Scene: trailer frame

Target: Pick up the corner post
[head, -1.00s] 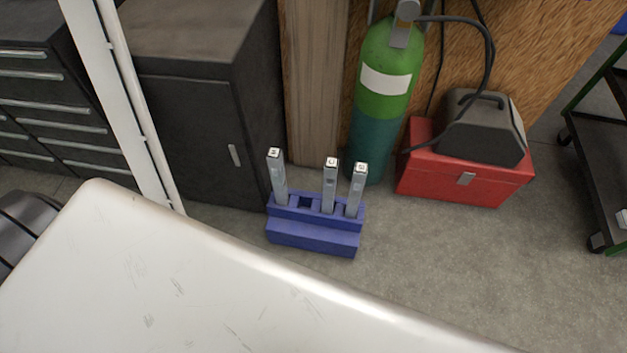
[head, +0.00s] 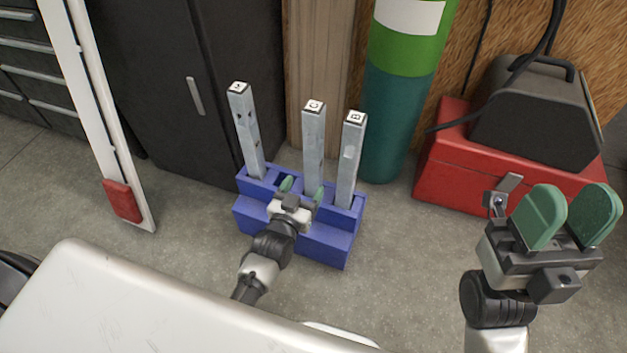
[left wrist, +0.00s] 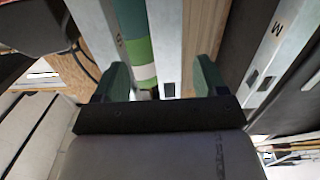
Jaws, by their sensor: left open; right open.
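Three grey square posts stand upright in a blue stepped rack (head: 325,245): a left post (head: 245,130), a middle post (head: 313,140) and a right post (head: 351,160), each with a lettered white top. My left gripper (head: 302,189) is open low in front of the middle post. In the left wrist view the middle post (left wrist: 166,45) shows between the open green fingers (left wrist: 162,82), with the M-marked post (left wrist: 280,55) to the right. I cannot tell whether the fingers reach around it. My right gripper (head: 569,212) is open and empty at the right.
One slot (head: 286,179) of the rack is empty. A green gas cylinder (head: 395,110), a red toolbox (head: 450,165) and a dark cabinet (head: 190,100) stand behind. A white panel (head: 190,310) fills the front left. A white upright with a red end (head: 122,202) is at left.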

